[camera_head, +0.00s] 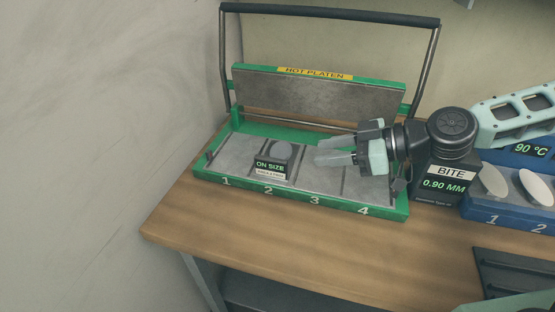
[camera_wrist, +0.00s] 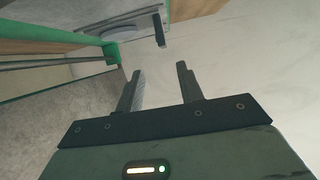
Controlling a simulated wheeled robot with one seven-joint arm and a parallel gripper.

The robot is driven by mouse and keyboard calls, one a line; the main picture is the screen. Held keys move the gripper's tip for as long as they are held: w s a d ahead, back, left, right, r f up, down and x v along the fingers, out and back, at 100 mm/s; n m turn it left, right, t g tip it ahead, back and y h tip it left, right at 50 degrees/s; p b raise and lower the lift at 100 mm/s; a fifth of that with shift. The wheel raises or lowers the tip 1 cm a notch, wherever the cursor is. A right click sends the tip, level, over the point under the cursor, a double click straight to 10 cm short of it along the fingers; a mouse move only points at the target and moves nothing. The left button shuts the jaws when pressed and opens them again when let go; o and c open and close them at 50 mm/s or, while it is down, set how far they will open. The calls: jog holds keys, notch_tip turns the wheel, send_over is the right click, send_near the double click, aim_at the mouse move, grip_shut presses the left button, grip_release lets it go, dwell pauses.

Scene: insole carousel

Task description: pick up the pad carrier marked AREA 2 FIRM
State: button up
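A small dark block (camera_head: 277,160) with a round grey pad on top stands on section 2 of the green-framed press in the head view. Its green screen reads ON SIZE, and the white label below is too small to read. I cannot make out the words AREA 2 FIRM anywhere. My gripper (camera_head: 317,151) is over section 3, right of the block, its fingers pointing left toward it. In the wrist view my gripper (camera_wrist: 159,68) has its fingers apart with nothing between them. A grey surface with a round disc (camera_wrist: 120,33) shows beyond the left finger.
The press (camera_head: 230,176) has numbered sections 1 to 4, a raised HOT PLATEN (camera_head: 320,92) and a tall handle (camera_head: 330,16). A dark BITE gauge reading 0.90 MM (camera_head: 445,180) and a blue unit (camera_head: 510,220) with oval pads stand right. The wooden table front (camera_head: 270,240) is clear.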

aim_at(274, 159)
jog(key=x, duration=0.7)
jog(key=shift+a+f+p, duration=0.15)
jog(key=shift+a+p, duration=0.1)
jog(key=shift+p, duration=0.05)
jog(key=p+x, duration=0.1)
jog(key=x, duration=0.3)
jog(key=shift+a, duration=0.4)
jog(key=shift+w+a+f, duration=0.1)
jog(key=shift+a+f, duration=0.1)
jog(key=shift+a, duration=0.15)
grip_shut()
